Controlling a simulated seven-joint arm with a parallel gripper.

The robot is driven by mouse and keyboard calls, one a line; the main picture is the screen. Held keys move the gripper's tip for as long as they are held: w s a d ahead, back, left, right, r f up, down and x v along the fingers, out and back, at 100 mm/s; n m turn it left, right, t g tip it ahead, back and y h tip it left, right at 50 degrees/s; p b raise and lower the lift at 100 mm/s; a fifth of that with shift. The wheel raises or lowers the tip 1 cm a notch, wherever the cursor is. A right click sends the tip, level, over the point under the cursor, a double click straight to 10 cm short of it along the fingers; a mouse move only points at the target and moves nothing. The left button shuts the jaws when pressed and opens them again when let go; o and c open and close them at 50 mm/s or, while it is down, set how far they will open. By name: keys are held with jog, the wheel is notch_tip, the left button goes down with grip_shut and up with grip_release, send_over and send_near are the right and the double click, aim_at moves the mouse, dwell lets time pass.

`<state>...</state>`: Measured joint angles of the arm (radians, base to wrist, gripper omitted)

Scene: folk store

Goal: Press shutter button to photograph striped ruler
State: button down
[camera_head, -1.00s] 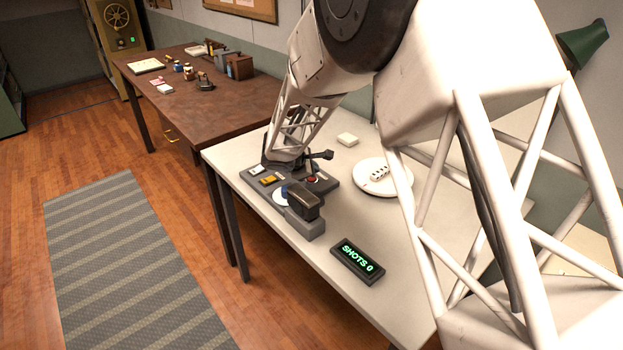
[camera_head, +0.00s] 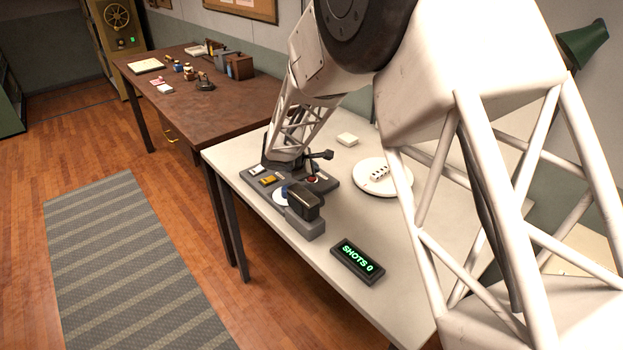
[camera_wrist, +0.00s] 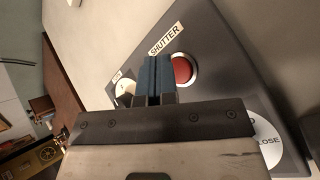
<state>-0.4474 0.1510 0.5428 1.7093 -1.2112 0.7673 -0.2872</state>
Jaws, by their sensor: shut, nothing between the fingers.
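The red shutter button (camera_wrist: 182,70) sits in a pale ring on the dark control panel (camera_wrist: 225,60), beside a SHUTTER label (camera_wrist: 165,39). It also shows in the head view (camera_head: 312,179). My gripper (camera_wrist: 154,62) is shut and empty; its blue fingertips are just left of the button in the wrist view. I cannot tell their height above the panel. A black camera (camera_head: 304,203) stands on a grey block at the panel's front edge. The counter display (camera_head: 357,261) reads SHOTS 0. I cannot make out a striped ruler for certain.
A white round plate (camera_head: 398,184) holds a small pale piece with dark marks (camera_head: 379,174). The white table is clear around the display.

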aim_at(313, 179)
jog(key=shift+f, duration=0.85)
dwell(1.9)
jog(key=shift+r, duration=0.85)
jog(key=shift+r, duration=0.15)
jog(key=shift+r, duration=2.4)
jog(key=shift+d, duration=0.1)
